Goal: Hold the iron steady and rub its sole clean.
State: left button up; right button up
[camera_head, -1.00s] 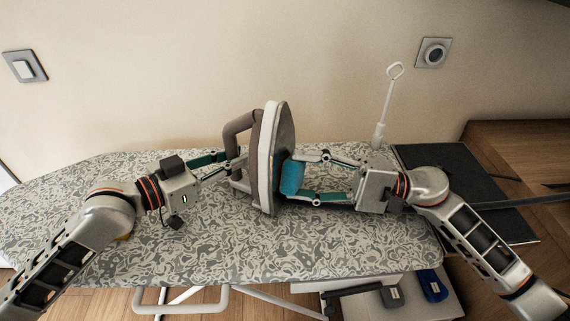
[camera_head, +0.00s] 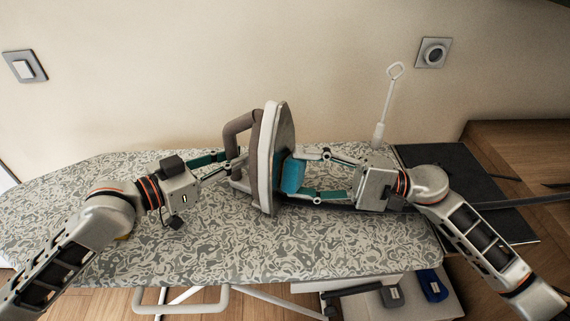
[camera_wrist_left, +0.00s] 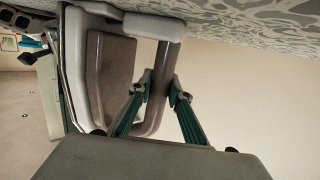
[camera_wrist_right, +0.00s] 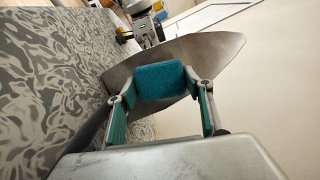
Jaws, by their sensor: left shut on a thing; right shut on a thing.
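The iron (camera_head: 267,150) stands upright over the patterned ironing board, its sole facing right and its brown-grey handle (camera_head: 236,128) on the left. My left gripper (camera_head: 232,167) is shut on the handle, which also shows between its fingers in the left wrist view (camera_wrist_left: 158,95). My right gripper (camera_head: 312,175) is shut on a teal sponge (camera_head: 292,175) and holds it against the sole. In the right wrist view the sponge (camera_wrist_right: 160,81) lies flat at the grey metal sole (camera_wrist_right: 205,50), covering part of its middle.
The patterned ironing board (camera_head: 220,255) has bare room in front of the iron. A white wand-like thing (camera_head: 386,105) stands at the board's back right. A black mat (camera_head: 445,165) lies to the right. Dark and blue objects (camera_head: 432,285) sit on a low white surface below.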

jog(key=shift+s+a, duration=0.35)
jog(key=shift+s, duration=0.15)
jog(key=shift+s, duration=0.1)
jog(key=shift+s+a, duration=0.1)
jog(key=shift+s, duration=0.05)
jog(key=shift+w+d, duration=0.4)
jog(key=shift+w, duration=0.4)
jog(key=shift+d, duration=0.1)
jog(key=shift+w+d, duration=0.15)
jog(key=shift+w, duration=0.15)
jog(key=shift+s+a, duration=0.45)
jog(key=shift+s, duration=0.3)
jog(key=shift+s, duration=0.1)
jog(key=shift+s+a, duration=0.1)
jog(key=shift+s, duration=0.15)
